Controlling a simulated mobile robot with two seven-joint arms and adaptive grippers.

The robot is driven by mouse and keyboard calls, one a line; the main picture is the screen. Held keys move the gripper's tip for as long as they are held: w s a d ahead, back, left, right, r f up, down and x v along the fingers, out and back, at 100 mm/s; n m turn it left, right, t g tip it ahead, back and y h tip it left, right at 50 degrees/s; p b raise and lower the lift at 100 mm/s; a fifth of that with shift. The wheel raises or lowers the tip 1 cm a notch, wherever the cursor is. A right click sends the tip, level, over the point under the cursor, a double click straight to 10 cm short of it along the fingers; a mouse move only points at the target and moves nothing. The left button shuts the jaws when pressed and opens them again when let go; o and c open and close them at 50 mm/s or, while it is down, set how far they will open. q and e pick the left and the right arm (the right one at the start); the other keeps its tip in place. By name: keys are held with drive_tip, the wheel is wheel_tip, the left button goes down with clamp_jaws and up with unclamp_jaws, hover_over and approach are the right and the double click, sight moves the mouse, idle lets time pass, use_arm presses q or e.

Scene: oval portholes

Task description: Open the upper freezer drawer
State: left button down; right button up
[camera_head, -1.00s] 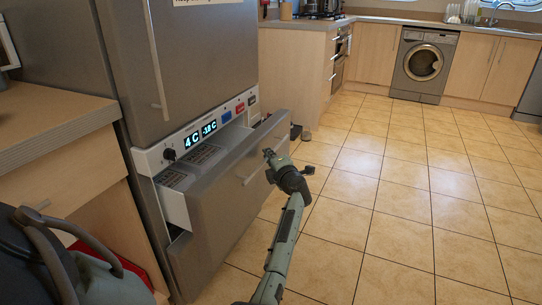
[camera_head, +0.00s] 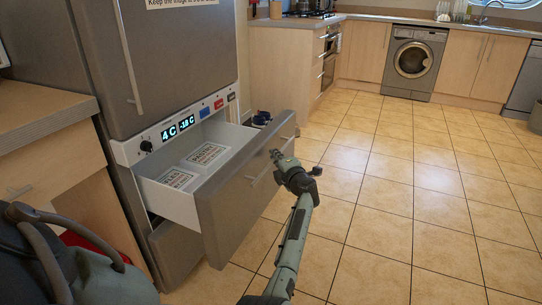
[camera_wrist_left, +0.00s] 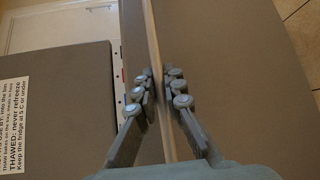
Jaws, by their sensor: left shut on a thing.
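The upper freezer drawer (camera_head: 235,205) stands pulled well out below the fridge control panel. Its grey front carries a thin bar handle (camera_head: 258,175), and its white side wall and inside show. The handle also runs through the middle of the left wrist view (camera_wrist_left: 152,30). My left gripper (camera_head: 277,156) is at the handle. In the left wrist view my left gripper (camera_wrist_left: 162,88) has its fingers on both sides of the bar, shut on it. My right gripper is in neither view.
Labelled packs (camera_head: 206,153) and dark items (camera_head: 260,119) lie in the drawer. The grey fridge door (camera_head: 180,60) above is shut. A lower drawer front (camera_head: 176,252) sits beneath. A wooden counter (camera_head: 45,115) is at left. The tiled floor (camera_head: 400,200) at right is clear.

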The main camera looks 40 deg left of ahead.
use_arm(q)
drive_tip(key=shift+w+d+r, duration=0.1)
drive_tip(key=shift+w+d, duration=0.1)
drive_tip(key=shift+d, duration=0.35)
drive_tip(key=shift+w+d, duration=0.2)
drive_tip(key=shift+d, duration=0.35)
drive_tip(key=c, duration=1.6)
unclamp_jaws()
drive_tip(key=shift+s, duration=0.1)
